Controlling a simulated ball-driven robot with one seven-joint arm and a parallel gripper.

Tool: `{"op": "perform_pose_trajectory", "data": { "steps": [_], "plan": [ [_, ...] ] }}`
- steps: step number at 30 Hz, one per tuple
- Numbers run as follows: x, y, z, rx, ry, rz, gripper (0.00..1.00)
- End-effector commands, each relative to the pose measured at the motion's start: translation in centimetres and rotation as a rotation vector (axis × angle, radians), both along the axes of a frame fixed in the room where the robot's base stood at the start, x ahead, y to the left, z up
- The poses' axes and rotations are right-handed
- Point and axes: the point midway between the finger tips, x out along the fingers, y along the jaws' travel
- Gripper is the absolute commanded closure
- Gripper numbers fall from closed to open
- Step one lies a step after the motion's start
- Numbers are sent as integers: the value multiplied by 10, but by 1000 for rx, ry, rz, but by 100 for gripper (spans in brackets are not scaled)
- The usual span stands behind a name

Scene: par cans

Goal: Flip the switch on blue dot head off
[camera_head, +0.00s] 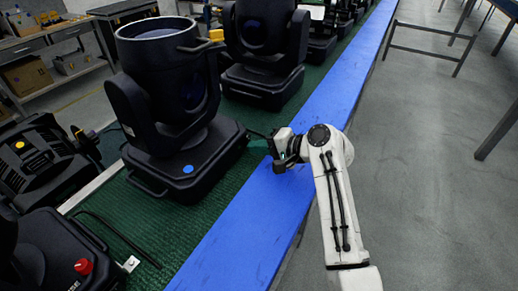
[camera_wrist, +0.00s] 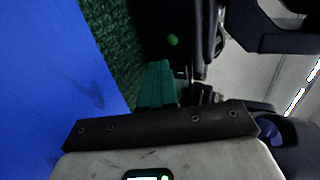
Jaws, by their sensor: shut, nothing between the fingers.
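The blue dot head (camera_head: 165,95) is a large black moving-head lamp on the green mat, with a blue dot (camera_head: 188,169) on the front of its base. My gripper (camera_head: 257,143) is just to the right of that base, low and pointing toward it. In the wrist view my gripper (camera_wrist: 158,66) shows teal fingers closed together with nothing between them. A small round green spot (camera_wrist: 173,40) shows on a dark surface just beyond the fingertips. I cannot make out the switch's shape or position. Whether the fingers touch the base cannot be told.
Another black lamp (camera_head: 263,45) stands behind on the green mat (camera_head: 120,225). A blue strip (camera_head: 245,230) runs along the mat's right edge. Grey floor (camera_head: 430,150) is open at right.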

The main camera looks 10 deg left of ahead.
Motion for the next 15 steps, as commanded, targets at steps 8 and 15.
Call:
{"op": "perform_pose_trajectory", "data": {
  "steps": [8, 15],
  "plan": [
    [0, 0, 2, -3, 0, 0, 100],
    [0, 1, 12, -3, -1, 1, 100]
  ]
}}
